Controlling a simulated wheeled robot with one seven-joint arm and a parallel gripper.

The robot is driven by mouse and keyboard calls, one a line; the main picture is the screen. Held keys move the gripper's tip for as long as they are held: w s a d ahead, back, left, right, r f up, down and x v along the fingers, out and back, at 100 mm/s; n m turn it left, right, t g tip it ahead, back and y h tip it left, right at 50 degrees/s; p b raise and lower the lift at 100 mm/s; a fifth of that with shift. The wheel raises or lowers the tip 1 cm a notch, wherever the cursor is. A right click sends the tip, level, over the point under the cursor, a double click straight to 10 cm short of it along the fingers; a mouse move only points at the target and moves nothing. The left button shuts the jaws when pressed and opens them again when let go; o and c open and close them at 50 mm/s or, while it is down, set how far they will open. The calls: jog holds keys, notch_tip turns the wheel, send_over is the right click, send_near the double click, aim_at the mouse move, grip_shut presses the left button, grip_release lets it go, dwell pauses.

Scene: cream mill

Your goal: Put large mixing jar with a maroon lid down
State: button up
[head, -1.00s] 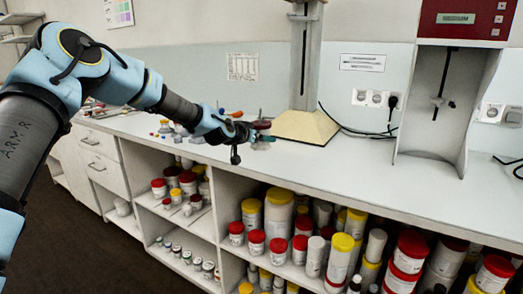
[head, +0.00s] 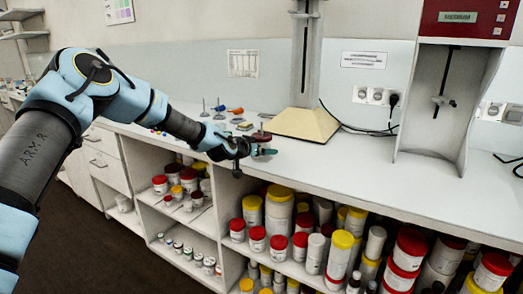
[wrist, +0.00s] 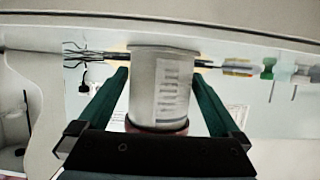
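The large mixing jar is white with a printed label and a maroon lid (head: 261,136). In the wrist view the jar (wrist: 150,65) is between the two dark green fingers, close to both, with its lid toward the bottom of the picture, as that view is upside down. My gripper (head: 265,151) is shut on the jar and is over the front part of the white counter (head: 345,165). In the head view the gripper hides most of the jar's body. I cannot tell whether its base touches the counter.
A stand with a cream sloped base (head: 303,126) is behind and right of the gripper. Small tools (head: 236,111) lie behind it to the left. A maroon-topped mixer (head: 464,20) stands at the right. The counter between is clear. Shelves below hold several jars.

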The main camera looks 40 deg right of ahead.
jog(key=shift+r, duration=0.15)
jog(key=shift+a+r, duration=0.1)
jog(key=shift+a, duration=0.05)
jog(key=b+v, duration=0.2)
jog(key=v, duration=0.9)
jog(key=shift+s+a+b, duration=0.2)
jog(key=shift+a+b, duration=0.1)
jog(key=shift+a, duration=0.1)
